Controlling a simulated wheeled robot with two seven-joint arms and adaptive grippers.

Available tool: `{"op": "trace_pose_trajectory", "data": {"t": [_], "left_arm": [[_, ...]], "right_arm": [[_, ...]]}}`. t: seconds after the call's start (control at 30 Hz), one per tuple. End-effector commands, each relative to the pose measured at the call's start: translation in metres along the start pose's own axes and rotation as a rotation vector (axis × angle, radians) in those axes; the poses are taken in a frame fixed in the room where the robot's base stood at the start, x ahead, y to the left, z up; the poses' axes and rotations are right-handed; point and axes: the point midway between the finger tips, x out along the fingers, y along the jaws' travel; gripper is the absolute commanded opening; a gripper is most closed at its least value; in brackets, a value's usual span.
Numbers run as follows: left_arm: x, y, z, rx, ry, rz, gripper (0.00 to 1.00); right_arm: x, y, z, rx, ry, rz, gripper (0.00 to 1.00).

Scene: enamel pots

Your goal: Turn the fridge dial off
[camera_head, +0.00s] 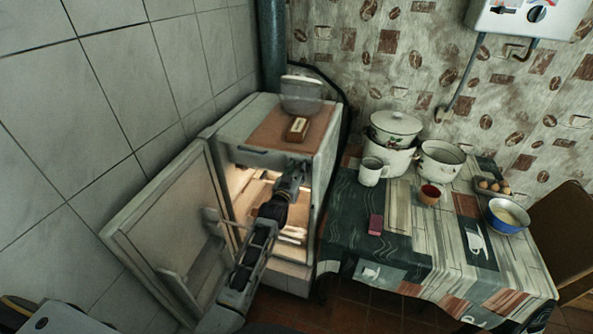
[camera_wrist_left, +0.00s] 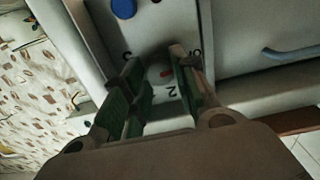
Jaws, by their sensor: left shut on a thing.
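The small fridge (camera_head: 262,125) stands in the left corner with its door (camera_head: 160,235) swung open to the left and its inside lit. My left arm reaches into the opening, and its gripper (camera_head: 297,172) is at the upper right of the inside. The dial is hidden in the head view. My right gripper is not in view.
A small box (camera_head: 298,129) and a clear bowl (camera_head: 301,95) stand on the fridge top. A table (camera_head: 405,255) to the right holds pots, a mug, a pink block and eggs. A blue round part (camera_wrist_left: 124,8) is near the dial. The fridge walls are close around my arm.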

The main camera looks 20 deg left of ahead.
Motion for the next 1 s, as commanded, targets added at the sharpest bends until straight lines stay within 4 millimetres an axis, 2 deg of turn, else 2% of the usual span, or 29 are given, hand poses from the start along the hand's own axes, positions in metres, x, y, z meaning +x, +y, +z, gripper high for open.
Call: {"op": "trace_pose_trajectory", "data": {"t": [0.27, 0.3, 0.43, 0.67, 0.77, 1.0], "left_arm": [[0.0, 0.0, 0.0, 0.0, 0.0, 0.0, 0.04], [0.0, 0.0, 0.0, 0.0, 0.0, 0.0, 0.33], [0.0, 0.0, 0.0, 0.0, 0.0, 0.0, 0.5], [0.0, 0.0, 0.0, 0.001, 0.001, 0.0, 0.51], [0.0, 0.0, 0.0, 0.001, 0.001, 0.0, 0.51], [-0.005, 0.0, 0.0, 0.001, 0.001, 0.0, 0.51]], "right_arm": [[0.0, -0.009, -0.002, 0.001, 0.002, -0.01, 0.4], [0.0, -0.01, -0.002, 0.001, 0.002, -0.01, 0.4], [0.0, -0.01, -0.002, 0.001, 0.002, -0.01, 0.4], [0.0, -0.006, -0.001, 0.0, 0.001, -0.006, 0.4], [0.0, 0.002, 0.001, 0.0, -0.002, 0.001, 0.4], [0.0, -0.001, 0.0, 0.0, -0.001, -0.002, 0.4]]}}
